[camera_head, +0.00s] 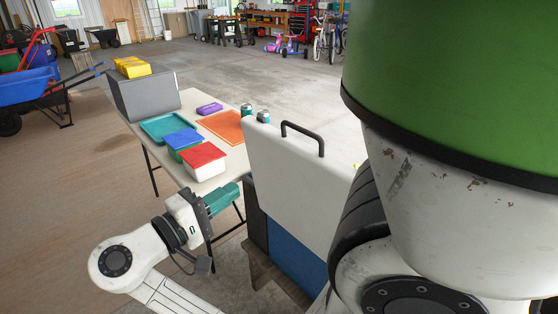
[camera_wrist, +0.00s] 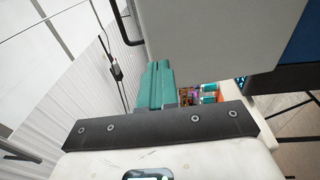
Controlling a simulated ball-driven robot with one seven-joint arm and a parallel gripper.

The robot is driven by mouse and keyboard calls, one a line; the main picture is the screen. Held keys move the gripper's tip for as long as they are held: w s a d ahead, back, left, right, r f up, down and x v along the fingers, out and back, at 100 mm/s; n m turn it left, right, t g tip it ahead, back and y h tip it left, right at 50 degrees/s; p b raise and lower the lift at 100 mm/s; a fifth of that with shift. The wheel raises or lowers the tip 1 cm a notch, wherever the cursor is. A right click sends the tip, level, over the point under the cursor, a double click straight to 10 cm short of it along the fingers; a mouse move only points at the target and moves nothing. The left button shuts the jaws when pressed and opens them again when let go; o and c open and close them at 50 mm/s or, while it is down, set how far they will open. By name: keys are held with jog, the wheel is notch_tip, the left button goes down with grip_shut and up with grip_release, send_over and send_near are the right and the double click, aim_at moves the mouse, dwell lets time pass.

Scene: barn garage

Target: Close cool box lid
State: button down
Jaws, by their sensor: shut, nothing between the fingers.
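The cool box has a blue body (camera_head: 296,248), partly hidden by my arm. Its white lid (camera_head: 285,175) stands up, open, with a black handle (camera_head: 303,136) on its top edge. My gripper (camera_head: 226,197), with teal fingers, is shut and empty. It is to the left of the lid in the head view, below the height of the handle. In the wrist view the lid (camera_wrist: 215,40) fills the upper middle, with the handle (camera_wrist: 122,22) on its left and the blue body (camera_wrist: 304,42) at the right. The shut fingers (camera_wrist: 157,72) point toward the lid side; contact cannot be told.
A folding table (camera_head: 226,172) behind my gripper carries a red-lidded box (camera_head: 202,156), a blue-lidded box (camera_head: 182,139), a teal tray (camera_head: 162,127), a grey case (camera_head: 146,95) and two cans (camera_head: 247,112) near the lid. A blue wheelbarrow (camera_head: 25,85) stands far left. Open floor lies behind.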

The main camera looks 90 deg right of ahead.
jog(key=r+m+g, duration=0.1)
jog(key=r+g, duration=0.1)
jog(key=p, duration=0.2)
send_near(290, 147)
jog(key=shift+y, duration=0.3)
jog(key=x, duration=0.6)
jog(key=shift+s+d+r, duration=0.2)
jog(key=shift+s+d, duration=0.05)
jog(key=shift+s, duration=0.05)
